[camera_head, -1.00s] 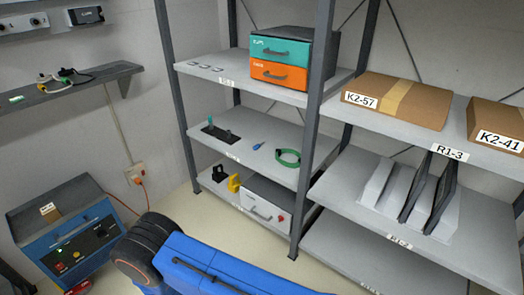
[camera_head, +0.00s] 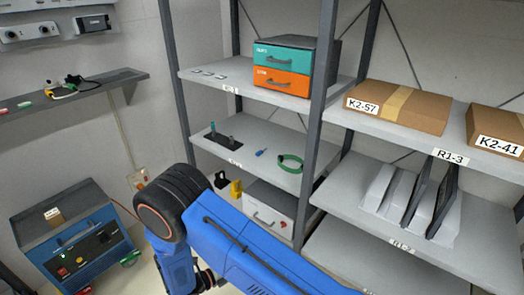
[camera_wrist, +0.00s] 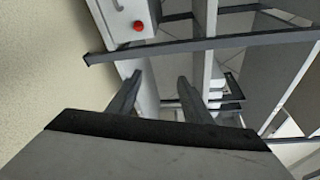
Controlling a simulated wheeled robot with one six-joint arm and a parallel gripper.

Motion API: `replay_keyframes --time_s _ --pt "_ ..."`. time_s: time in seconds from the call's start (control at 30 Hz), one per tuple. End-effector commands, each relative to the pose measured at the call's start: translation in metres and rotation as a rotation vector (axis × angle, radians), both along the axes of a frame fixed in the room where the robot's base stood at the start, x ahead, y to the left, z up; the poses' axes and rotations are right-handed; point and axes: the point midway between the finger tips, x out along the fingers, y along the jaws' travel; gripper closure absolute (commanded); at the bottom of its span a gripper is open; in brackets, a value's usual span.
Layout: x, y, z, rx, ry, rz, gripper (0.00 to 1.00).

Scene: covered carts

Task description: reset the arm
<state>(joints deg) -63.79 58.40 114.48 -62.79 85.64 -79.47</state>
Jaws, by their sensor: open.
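My blue arm fills the lower middle of the head view, in front of the shelving and the floor. My gripper (camera_wrist: 160,95) shows in the wrist view with its two fingers apart and nothing between them. Past the fingers are a grey shelf post and the edge of a white box with a red button (camera_wrist: 138,26). The gripper's fingertips are not clear in the head view, where the arm's lower end runs out of the picture.
A grey shelving unit (camera_head: 322,130) stands close behind my arm, with a drawer box (camera_head: 283,62), a green cable ring (camera_head: 290,163) and a white box (camera_head: 268,212) on it. A blue machine (camera_head: 80,245) stands at lower left. A wall shelf (camera_head: 75,93) holds cables.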

Motion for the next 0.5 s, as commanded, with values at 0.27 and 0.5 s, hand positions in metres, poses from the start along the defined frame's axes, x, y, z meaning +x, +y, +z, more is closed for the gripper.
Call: replay_keyframes --time_s 0.27,0.5 --pt "0.02 -0.05 0.075 0.24 -0.136 -0.24 0.55" --pt "0.026 -0.097 0.131 0.43 -0.27 -0.449 0.55"
